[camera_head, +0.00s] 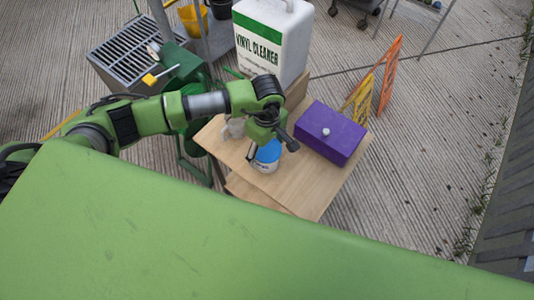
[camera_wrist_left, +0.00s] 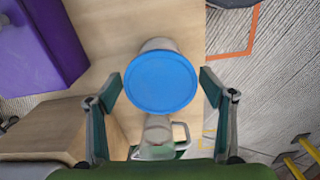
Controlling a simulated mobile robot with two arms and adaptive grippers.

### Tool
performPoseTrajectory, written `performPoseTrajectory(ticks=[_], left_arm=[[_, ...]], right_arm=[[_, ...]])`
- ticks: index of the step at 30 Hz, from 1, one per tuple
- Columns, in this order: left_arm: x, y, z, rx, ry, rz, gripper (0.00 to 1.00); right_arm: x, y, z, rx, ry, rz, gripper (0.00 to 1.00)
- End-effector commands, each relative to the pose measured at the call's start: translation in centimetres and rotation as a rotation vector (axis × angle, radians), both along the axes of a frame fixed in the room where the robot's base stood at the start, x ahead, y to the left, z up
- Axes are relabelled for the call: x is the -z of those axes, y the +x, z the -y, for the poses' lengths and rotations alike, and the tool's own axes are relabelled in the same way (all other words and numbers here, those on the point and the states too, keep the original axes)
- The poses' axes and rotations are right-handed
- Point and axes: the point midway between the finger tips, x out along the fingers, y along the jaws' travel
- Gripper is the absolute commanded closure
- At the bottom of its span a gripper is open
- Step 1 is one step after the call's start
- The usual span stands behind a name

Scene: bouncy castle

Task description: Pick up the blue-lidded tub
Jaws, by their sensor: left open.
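The blue-lidded tub (camera_head: 267,157) stands on a small wooden table (camera_head: 318,190) in the head view, partly hidden by my left gripper. In the left wrist view its round blue lid (camera_wrist_left: 162,81) faces the camera, with a little of its pale side showing above. My left gripper (camera_head: 270,146) reaches over the tub from above. In the left wrist view the left gripper's fingers (camera_wrist_left: 160,88) are apart, one on each side of the lid, with gaps between. My right gripper is not in view.
A purple box (camera_head: 330,132) with a pale knob sits right of the tub. A large vinyl cleaner container (camera_head: 272,40) stands behind. A clear handled jug (camera_wrist_left: 158,136) is close to the tub. An orange folding sign (camera_head: 388,75) stands on the decking beyond.

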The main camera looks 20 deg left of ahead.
Motion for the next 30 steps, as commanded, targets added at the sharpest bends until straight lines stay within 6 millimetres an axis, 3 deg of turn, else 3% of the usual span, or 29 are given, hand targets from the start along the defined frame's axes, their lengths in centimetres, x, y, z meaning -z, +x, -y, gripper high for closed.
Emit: performPoseTrajectory(ticks=[4,9,18,24,30], left_arm=[[1.8,-0.3,0.2,-0.002,-0.001,-0.006,0.26],[4.0,-0.2,0.2,-0.001,-0.001,-0.004,0.26],[4.6,-0.1,0.1,0.000,0.000,-0.001,0.26],[4.6,-0.1,0.1,0.000,0.000,-0.001,0.72],[4.5,-0.1,0.2,0.000,-0.001,0.000,0.72]], right_arm=[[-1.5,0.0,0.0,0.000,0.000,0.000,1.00],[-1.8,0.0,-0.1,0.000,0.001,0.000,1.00],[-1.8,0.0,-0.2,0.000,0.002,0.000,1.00],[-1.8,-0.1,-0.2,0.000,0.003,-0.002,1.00],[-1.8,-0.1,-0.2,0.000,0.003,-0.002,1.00]])
